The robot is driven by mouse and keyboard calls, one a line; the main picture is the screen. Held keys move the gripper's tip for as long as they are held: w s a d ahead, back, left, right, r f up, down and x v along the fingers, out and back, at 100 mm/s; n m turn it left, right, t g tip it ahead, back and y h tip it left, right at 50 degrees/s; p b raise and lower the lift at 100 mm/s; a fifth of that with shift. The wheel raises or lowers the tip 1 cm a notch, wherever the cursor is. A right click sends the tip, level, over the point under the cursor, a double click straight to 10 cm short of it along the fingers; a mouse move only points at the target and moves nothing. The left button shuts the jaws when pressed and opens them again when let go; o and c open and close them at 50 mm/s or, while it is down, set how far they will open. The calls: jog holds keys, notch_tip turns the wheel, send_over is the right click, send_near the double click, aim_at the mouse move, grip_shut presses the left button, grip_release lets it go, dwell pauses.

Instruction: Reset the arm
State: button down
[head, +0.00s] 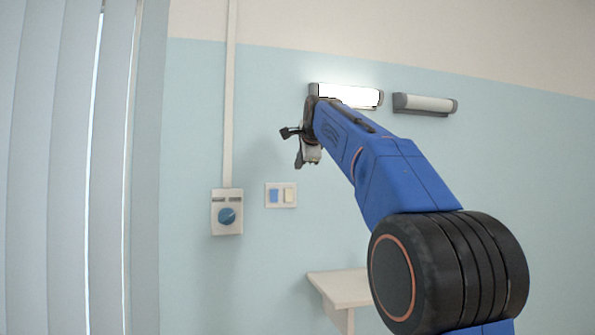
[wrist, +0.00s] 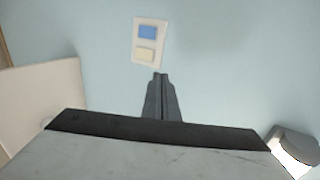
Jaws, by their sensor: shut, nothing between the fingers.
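My gripper (wrist: 160,78) is shut and empty in the wrist view, its two dark fingers together. It points at the pale blue wall, below a white switch plate (wrist: 149,43) in that picture. In the head view my blue arm reaches up and left, and the gripper end (head: 296,150) hangs in front of the wall, above the switch plate (head: 281,195). The plate has a blue rocker and a cream rocker. The fingers look apart from the plate. The fingertips are small and partly hidden in the head view.
A wall box with a blue knob (head: 227,213) is left of the plate, under a vertical conduit (head: 228,100). A lit lamp (head: 350,95) and an unlit lamp (head: 424,104) are behind my arm. A white shelf (head: 342,288) is below. Vertical blinds (head: 60,170) hang at left.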

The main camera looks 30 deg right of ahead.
jog(key=shift+s+r, duration=0.1)
jog(key=shift+s, duration=0.05)
jog(key=shift+a, duration=0.1)
dwell(0.4)
jog(key=s+a+f+n+g+y, duration=0.1)
jog(key=s+a+f+n, duration=0.2)
jog(key=s+a+f, duration=0.4)
jog(key=s+a+f+n+g+y, duration=0.15)
jog(key=s+f+n, duration=0.3)
jog(key=f, duration=0.45)
jog(key=s+a+f+n+g, duration=0.1)
jog(key=s+a+f+n, duration=0.2)
jog(key=s+a+f, duration=0.45)
jog(key=s+a+f+n+g, duration=0.1)
jog(key=s+f+n, duration=0.2)
jog(key=s+f, duration=0.5)
jog(key=s+a+f+n+g, duration=0.1)
jog(key=s+f+n, duration=0.3)
jog(key=s+f, duration=0.4)
jog(key=s+a+f+n+g+y, duration=0.1)
jog(key=s+f, duration=0.7)
jog(key=f, duration=1)
jog(key=a+n+g, duration=0.1)
jog(key=a+n, duration=0.1)
jog(key=shift+s+n, duration=0.15)
jog(key=shift+n, duration=0.2)
